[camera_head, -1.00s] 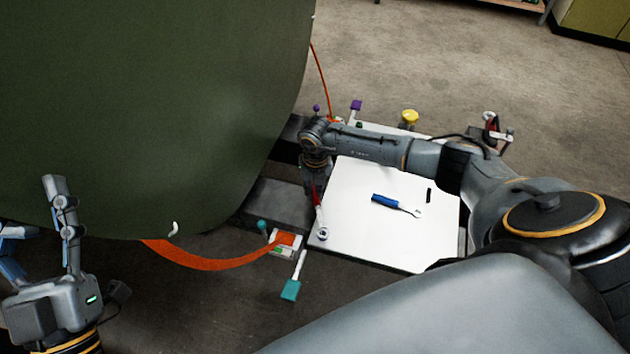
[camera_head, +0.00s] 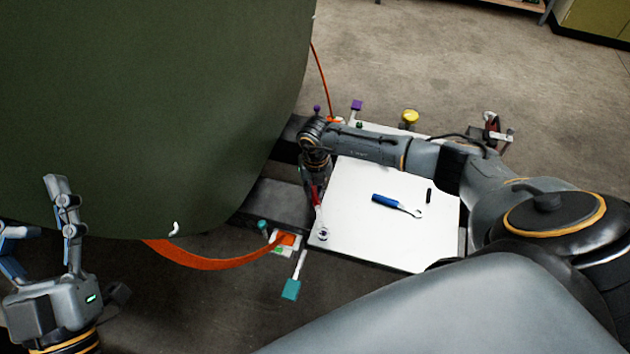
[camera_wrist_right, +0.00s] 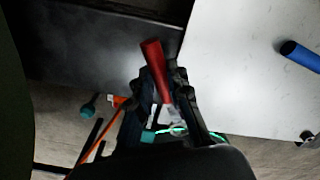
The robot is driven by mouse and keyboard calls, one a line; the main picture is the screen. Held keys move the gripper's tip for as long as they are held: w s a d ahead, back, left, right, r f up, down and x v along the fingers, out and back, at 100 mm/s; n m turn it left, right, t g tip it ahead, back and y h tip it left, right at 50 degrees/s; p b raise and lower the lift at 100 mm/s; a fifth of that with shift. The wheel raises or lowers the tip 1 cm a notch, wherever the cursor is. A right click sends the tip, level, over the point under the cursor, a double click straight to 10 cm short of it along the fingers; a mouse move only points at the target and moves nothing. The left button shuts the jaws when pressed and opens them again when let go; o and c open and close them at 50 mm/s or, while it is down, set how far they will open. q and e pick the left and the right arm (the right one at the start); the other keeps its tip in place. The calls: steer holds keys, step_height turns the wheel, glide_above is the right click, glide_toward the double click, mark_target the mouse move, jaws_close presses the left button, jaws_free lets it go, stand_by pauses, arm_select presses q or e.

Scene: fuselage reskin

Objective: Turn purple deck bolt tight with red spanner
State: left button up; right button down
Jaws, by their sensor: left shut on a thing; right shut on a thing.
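The red spanner (camera_head: 317,197) is in my right gripper (camera_head: 317,185), its ring end low over the left edge of the white board. In the right wrist view the spanner's red handle (camera_wrist_right: 153,60) lies between the shut fingers (camera_wrist_right: 172,105). Two purple things show in the head view: a small ball (camera_head: 316,108) beyond my right wrist and a block (camera_head: 356,105) behind the board. I cannot tell which is the deck bolt. My left gripper (camera_head: 35,215) is at the lower left by the green skin's edge; its fingers look spread and what they hold is hidden.
The green fuselage skin (camera_head: 150,110) fills the upper left. A blue spanner (camera_head: 396,204) lies on the white board (camera_head: 375,235). An orange strap (camera_head: 205,262) runs to a small bracket, near a teal ball (camera_head: 262,225) and a teal block (camera_head: 291,290). A yellow knob (camera_head: 410,117) stands behind.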

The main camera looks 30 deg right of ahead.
arm_select(q)
steer(key=shift+w+f+g, duration=0.35)
steer(key=shift+f+g, duration=0.15)
steer(key=shift+f, duration=0.05)
steer(key=shift+s+a+t, duration=0.1)
steer(key=shift+s+t, duration=0.1)
steer(key=shift+t, duration=0.4)
arm_select(e)
steer(key=shift+f, duration=0.55)
stand_by(0.5)
arm_select(q)
steer(key=shift+s+f+t+b, duration=0.1)
steer(key=shift+s+t+b, duration=0.05)
steer(key=shift+t+b, duration=0.45)
arm_select(e)
steer(key=shift+f, duration=0.65)
steer(key=shift+w, duration=0.1)
stand_by(0.4)
arm_select(q)
steer(key=shift+s+f, duration=0.1)
steer(key=shift+s, duration=0.05)
arm_select(e)
steer(key=shift+w+a+n, duration=0.1)
steer(key=shift+a+n, duration=0.3)
steer(key=shift+a, duration=0.05)
